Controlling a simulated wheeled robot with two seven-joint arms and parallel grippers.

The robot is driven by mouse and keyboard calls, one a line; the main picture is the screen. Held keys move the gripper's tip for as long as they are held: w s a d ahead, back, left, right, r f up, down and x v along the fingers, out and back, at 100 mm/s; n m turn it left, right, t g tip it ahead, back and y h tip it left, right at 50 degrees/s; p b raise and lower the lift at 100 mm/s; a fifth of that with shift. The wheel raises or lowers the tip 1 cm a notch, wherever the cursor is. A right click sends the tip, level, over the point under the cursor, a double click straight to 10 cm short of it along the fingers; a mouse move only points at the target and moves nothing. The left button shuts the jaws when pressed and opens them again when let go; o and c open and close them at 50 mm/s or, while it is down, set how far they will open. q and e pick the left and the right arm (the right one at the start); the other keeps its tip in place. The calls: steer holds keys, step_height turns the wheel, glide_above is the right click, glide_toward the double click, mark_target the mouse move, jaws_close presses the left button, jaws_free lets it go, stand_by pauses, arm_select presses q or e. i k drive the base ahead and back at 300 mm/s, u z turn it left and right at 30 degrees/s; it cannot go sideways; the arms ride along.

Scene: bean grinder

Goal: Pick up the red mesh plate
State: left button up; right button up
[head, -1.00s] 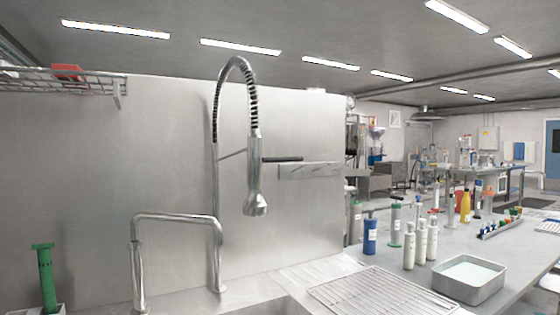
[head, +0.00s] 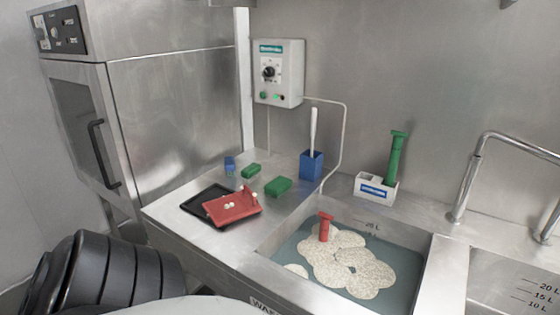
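In the head view a red plate (head: 238,211) with a raised edge rests on a black tray (head: 196,202) on the steel counter, left of the sink. A few small pale pieces (head: 230,205) lie on it. I cannot make out any mesh on it at this size. The plate overlaps the right part of the black tray. A black ribbed arm part of mine shows at the lower left. Neither of my grippers is in view.
The sink (head: 340,258) holds pale foam and a red-handled tool (head: 325,226). Green blocks (head: 278,186), a blue holder (head: 311,166) and a white box with a green tool (head: 396,160) stand behind. A steel oven-like cabinet (head: 150,90) stands left; a control box (head: 278,75) hangs on the wall.

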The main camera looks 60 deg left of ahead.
mark_target(223, 211)
steer(key=z, duration=2.05)
steer(key=k, duration=1.7)
steer(key=u, duration=0.4)
